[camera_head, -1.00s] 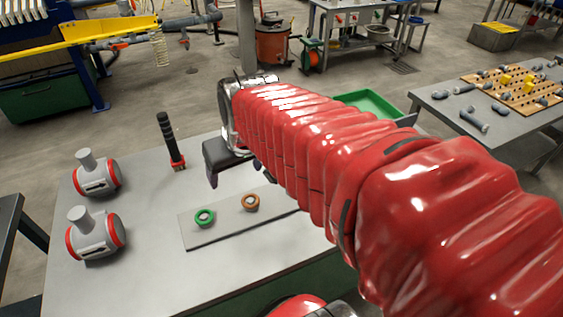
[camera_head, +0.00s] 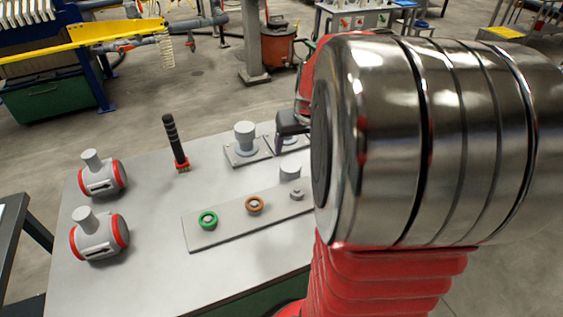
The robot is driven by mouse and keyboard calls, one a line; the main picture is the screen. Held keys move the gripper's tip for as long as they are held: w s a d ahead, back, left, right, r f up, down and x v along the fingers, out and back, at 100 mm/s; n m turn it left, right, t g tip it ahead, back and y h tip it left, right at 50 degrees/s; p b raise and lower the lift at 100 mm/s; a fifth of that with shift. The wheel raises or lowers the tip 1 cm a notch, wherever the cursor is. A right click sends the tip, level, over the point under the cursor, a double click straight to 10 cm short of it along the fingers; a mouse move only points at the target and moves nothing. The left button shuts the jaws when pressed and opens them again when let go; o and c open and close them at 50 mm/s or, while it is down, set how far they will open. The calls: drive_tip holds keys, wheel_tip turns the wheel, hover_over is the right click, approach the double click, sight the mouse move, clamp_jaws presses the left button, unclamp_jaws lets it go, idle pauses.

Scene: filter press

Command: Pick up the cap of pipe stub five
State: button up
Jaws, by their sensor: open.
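A grey capped pipe stub (camera_head: 245,137) stands upright on a square base plate on the grey bench. My gripper (camera_head: 288,128) shows only as a dark finger above that second plate; the rest is hidden by my arm. It is open, and I see nothing held in it. I cannot read any numbers, so I cannot tell which stub is five. More stubs may be hidden behind my arm.
A flat strip (camera_head: 230,223) bears a green ring (camera_head: 208,220), a brown ring (camera_head: 254,205) and a small grey fitting (camera_head: 297,194). A short grey cylinder (camera_head: 290,173) stands behind it. A black-handled brush (camera_head: 175,142) stands upright. Two red-rimmed grey valve bodies (camera_head: 102,176) are at left.

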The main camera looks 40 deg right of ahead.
sight(290, 164)
drive_tip(key=shift+x, duration=4.3)
drive_tip(key=shift+x, duration=2.6)
drive_tip(key=shift+w+a, duration=0.1)
drive_tip(key=c, duration=1.1)
drive_tip(key=shift+c, duration=0.2)
drive_tip(key=shift+r, duration=0.15)
